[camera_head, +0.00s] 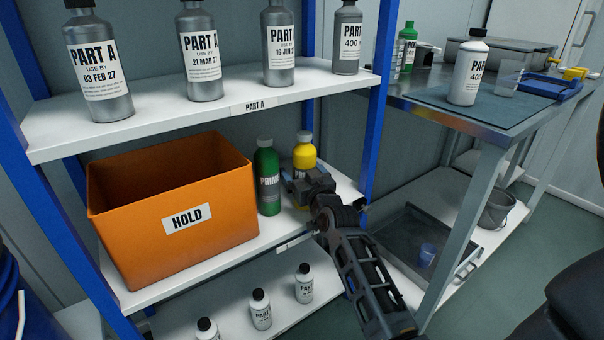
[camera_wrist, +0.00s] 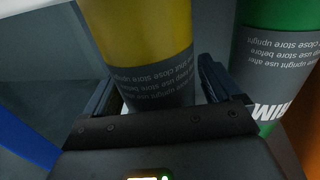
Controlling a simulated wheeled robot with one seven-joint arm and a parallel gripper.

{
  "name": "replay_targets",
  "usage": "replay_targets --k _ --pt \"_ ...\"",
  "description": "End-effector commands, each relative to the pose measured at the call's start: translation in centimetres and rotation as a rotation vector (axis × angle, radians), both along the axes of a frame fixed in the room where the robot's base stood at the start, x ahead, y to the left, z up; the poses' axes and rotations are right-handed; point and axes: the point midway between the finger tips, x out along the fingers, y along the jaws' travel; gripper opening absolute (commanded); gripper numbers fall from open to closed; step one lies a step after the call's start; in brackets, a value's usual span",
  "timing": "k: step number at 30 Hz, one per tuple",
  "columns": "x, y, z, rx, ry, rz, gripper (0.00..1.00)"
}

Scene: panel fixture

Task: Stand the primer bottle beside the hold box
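The green primer bottle (camera_head: 268,177) stands upright on the middle shelf, just right of the orange hold box (camera_head: 173,261); its label reads "PRIM". It also shows at the right of the wrist view (camera_wrist: 275,60), outside my fingers. A yellow bottle (camera_head: 305,152) with a grey label stands right of the green one, its lower part mostly hidden by my gripper (camera_head: 305,184). In the wrist view, the yellow bottle (camera_wrist: 145,40) lies between my two fingers (camera_wrist: 160,88). A narrow gap shows at the right finger, so my gripper looks open around it.
A blue post (camera_head: 378,110) rises right of my gripper. The upper shelf (camera_head: 150,115) holds several grey Part A bottles. Small white bottles (camera_head: 261,310) stand on the shelf below. A metal bench (camera_head: 425,98) at right carries a white bottle (camera_head: 469,70).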

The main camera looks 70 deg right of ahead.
Motion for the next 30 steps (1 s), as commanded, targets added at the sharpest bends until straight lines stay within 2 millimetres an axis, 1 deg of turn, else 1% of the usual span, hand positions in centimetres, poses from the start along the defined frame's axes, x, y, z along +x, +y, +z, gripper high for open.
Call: replay_targets --k 11,14,24,30 --pt "-0.2 0.2 0.3 0.001 0.000 -0.001 0.93" --pt "-1.2 1.2 0.2 0.003 0.000 0.000 0.93" --pt "-5.9 6.1 0.3 0.003 0.001 0.002 0.93" --pt "-7.8 7.9 0.3 0.001 0.001 0.001 0.93"
